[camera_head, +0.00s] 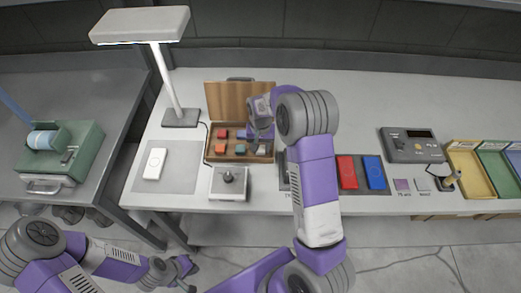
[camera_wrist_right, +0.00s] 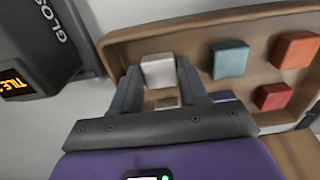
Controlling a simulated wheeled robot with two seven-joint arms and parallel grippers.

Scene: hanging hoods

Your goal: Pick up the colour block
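The wooden case (camera_head: 208,152) stands open on the white table and holds several small colour blocks. The right wrist view shows a white block (camera_wrist_right: 158,70), a teal block (camera_wrist_right: 229,60), an orange block (camera_wrist_right: 295,50) and a red block (camera_wrist_right: 274,97) in it. My right gripper (camera_wrist_right: 158,78) is down at the case, its two fingers on either side of the white block. I cannot tell whether they press on it. In the head view my right gripper (camera_head: 263,128) partly hides the case's right side. My left gripper (camera_head: 186,275) is low at the front, away from the table, apparently open and empty.
A lamp (camera_head: 180,118) stands left of the case. A white device on a grey mat (camera_head: 180,185) and a box with a knob (camera_head: 230,188) lie in front. A dark device (camera_wrist_right: 45,45) is close left of my right gripper. Colour trays (camera_head: 475,172) stand far right.

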